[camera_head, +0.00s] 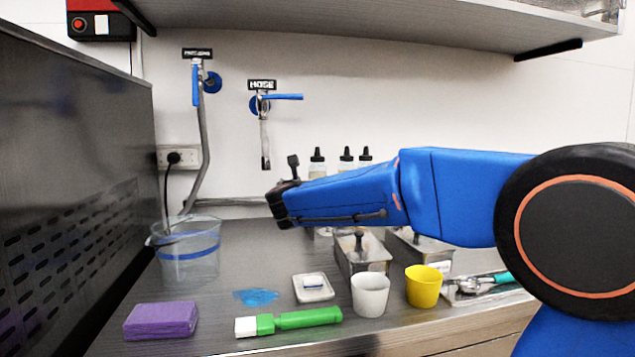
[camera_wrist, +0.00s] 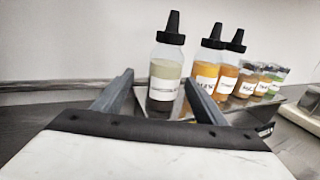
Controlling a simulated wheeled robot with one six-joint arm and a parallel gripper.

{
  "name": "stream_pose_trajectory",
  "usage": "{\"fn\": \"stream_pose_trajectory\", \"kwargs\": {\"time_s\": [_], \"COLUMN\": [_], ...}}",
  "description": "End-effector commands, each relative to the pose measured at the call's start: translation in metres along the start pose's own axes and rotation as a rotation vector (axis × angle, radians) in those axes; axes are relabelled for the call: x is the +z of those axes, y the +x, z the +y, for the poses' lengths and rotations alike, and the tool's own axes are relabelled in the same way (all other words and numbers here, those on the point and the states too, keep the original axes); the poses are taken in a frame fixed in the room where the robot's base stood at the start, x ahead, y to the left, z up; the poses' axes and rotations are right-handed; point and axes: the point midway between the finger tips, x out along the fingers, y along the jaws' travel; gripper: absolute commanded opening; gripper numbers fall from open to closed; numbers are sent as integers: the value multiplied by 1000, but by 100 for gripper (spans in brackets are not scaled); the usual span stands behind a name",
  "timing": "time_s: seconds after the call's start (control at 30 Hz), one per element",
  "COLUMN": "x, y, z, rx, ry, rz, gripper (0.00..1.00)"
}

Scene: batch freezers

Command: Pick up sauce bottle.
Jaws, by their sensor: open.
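Several sauce bottles with black nozzle caps stand in a row at the back of the counter. In the wrist view the nearest sauce bottle (camera_wrist: 166,68) is clear with a pale green sauce and a white label. It stands upright beyond and between the fingers of my gripper (camera_wrist: 158,82), which is open and empty. Orange sauce bottles (camera_wrist: 208,62) stand to its right. In the head view only the bottle tops (camera_head: 317,160) show above my blue arm, which hides the rest. My gripper's fingers are not clear there.
Metal trays (camera_head: 362,252), a white cup (camera_head: 370,294) and a yellow cup (camera_head: 424,287) stand in front of the bottles. A clear bucket (camera_head: 187,258), purple sponge (camera_head: 161,320) and green brush (camera_head: 290,320) are at left and front. A shelf (camera_head: 400,20) hangs above.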

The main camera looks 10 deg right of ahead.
Motion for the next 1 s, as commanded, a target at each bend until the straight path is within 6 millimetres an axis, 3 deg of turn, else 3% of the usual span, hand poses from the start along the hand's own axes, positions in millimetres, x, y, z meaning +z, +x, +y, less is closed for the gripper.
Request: {"fn": "stream_pose_trajectory", "kwargs": {"time_s": [0.4, 0.67, 0.7, 0.87, 1.0], "x": [0, 0, 0, 0, 0], "y": [46, 51, 51, 51, 50], "z": [-8, -8, -8, -8, -8], "rx": [-2, -1, -1, -1, -1], "ry": [1, 1, 1, 1, 1], "rz": [0, 0, 0, 0, -1], "gripper": [66, 66, 63, 25, 21]}}
